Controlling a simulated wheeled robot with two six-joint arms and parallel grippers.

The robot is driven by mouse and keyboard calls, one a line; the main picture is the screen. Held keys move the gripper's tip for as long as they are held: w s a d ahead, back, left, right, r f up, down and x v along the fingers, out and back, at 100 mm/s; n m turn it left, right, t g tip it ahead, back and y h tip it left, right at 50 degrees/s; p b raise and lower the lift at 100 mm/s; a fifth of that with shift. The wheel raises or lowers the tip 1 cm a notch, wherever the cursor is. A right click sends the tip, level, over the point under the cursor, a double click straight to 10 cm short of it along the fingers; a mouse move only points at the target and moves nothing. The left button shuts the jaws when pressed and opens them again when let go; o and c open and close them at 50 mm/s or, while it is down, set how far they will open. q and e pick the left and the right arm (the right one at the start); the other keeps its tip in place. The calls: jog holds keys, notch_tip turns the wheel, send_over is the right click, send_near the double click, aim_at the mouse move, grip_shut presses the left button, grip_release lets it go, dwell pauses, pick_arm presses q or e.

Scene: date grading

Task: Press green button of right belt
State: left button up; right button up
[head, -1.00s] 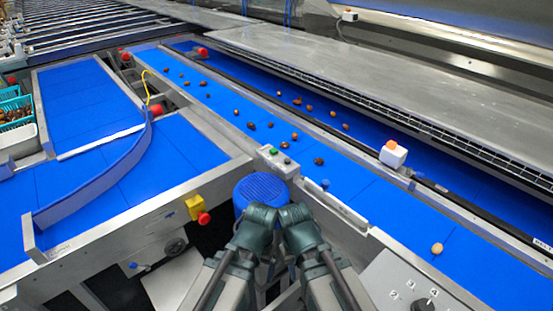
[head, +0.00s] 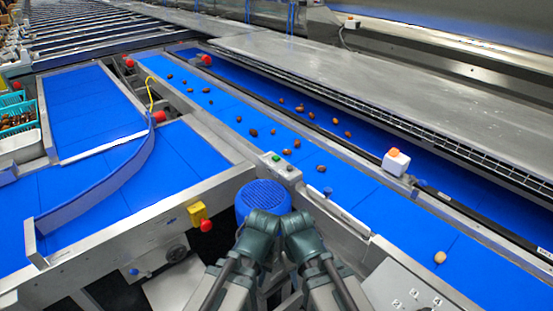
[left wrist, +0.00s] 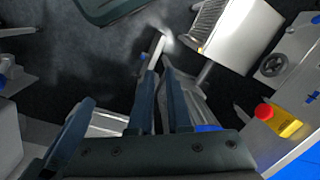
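The green button (head: 276,156) sits on a small grey control box (head: 281,168) at the near edge of the right blue belt (head: 357,195), with a dark button beside it in the head view. My left gripper (head: 262,222) and right gripper (head: 296,222) are side by side at bottom centre, below and apart from the box. Their fingertips are hidden in the head view. In the left wrist view my left gripper's fingers (left wrist: 160,90) lie close together with nothing seen between them. The right gripper's opening cannot be seen.
A round blue cap (head: 262,195) stands just in front of my grippers. A red stop button on a yellow box (head: 200,216) is left of them. Several dates lie on the belt. A white box with an orange top (head: 395,162) stands along its far rail.

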pick_arm(q)
grip_shut()
dwell(1.1)
